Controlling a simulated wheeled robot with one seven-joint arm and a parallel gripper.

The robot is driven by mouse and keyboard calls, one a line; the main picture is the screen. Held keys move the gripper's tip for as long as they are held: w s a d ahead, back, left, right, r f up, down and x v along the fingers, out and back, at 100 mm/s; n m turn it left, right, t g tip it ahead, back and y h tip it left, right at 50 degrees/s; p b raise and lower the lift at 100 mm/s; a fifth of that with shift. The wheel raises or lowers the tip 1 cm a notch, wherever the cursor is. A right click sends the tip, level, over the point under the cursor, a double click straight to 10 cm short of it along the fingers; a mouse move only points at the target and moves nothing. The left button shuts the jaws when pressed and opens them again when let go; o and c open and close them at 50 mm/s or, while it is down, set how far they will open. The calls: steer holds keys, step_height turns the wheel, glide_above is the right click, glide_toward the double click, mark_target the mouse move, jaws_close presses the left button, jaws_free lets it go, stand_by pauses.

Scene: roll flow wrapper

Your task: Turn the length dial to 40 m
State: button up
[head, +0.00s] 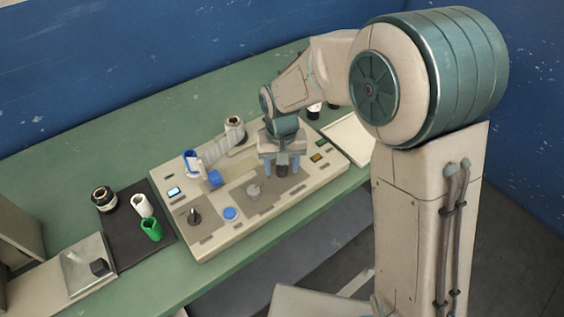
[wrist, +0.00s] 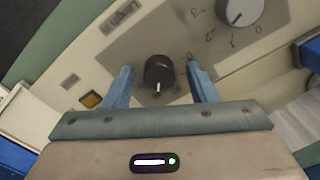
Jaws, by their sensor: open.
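My gripper (head: 281,169) is open over the right part of the wrapper's beige panel (head: 215,245). In the wrist view its blue fingers (wrist: 159,72) stand on either side of a black knob (wrist: 158,73), with a gap on each side. A white pointer mark on this knob points towards my palm. A grey dial (wrist: 240,9) with marks around it lies beyond, partly cut off by the frame's top; it also shows in the head view (head: 253,190). Another black knob (head: 194,217) is at the panel's left.
A blue button (head: 229,213) and a small lit display (head: 174,191) are on the panel. Rolls (head: 234,129) stand along its back. A dark mat (head: 127,232) with white and green rolls lies to the left. An amber button (wrist: 91,100) is near my gripper.

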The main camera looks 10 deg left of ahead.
mark_target(282, 168)
step_height(282, 168, up, 14)
stand_by(0.5)
stand_by(0.3)
